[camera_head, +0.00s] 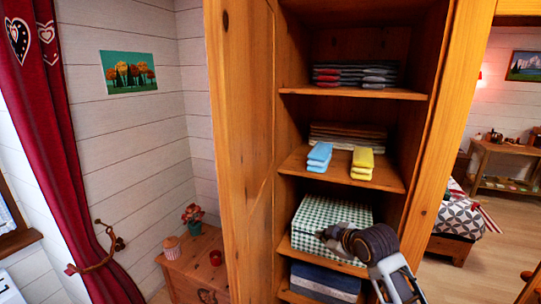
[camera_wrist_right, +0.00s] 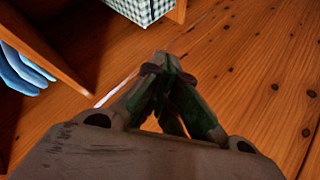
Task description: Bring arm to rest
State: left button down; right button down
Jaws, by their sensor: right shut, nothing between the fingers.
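My right gripper (camera_head: 328,236) is in front of the open wardrobe, at the height of the green checkered box (camera_head: 318,218). It points to the left and overlaps the lower right part of the box in the head view. Whether it touches the box, I cannot tell. In the right wrist view the two fingers (camera_wrist_right: 160,68) meet at their tips, shut with nothing between them. My right forearm comes up from the bottom right. My left gripper is not in view.
The wooden wardrobe (camera_head: 238,130) holds blue (camera_head: 319,157) and yellow (camera_head: 362,163) folded cloths above the box. Dark blue folded fabric (camera_head: 325,281) lies below it. A low wooden cabinet (camera_head: 190,270) stands left. Open floor (camera_head: 480,275) shows at right, before a bed (camera_head: 455,222).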

jog(key=s+d+f+m+g+h, duration=0.1)
jog(key=s+d+f+m+g, duration=0.15)
jog(key=s+f, duration=0.6)
jog(key=s+d+f+m+g+h, duration=0.15)
jog(key=s+f+m, duration=0.3)
jog(key=s, duration=0.75)
jog(key=s+d+f+m+g+h, duration=0.1)
jog(key=s+f+m+g, duration=0.15)
jog(key=s+f, duration=0.65)
jog(key=s+f+g, duration=0.1)
jog(key=s+f, duration=0.1)
jog(key=f, duration=1.4)
jog(key=s+f, duration=0.2)
jog(key=f, duration=1.4)
jog(key=s+d+f, duration=0.2)
jog(key=s+f, duration=0.8)
jog(key=s, duration=0.1)
jog(key=s+d+f+g, duration=0.1)
jog(key=s+d+f, duration=0.1)
jog(key=s+f, duration=0.8)
jog(key=shift+s+d, duration=0.3)
jog(key=shift+s, duration=0.3)
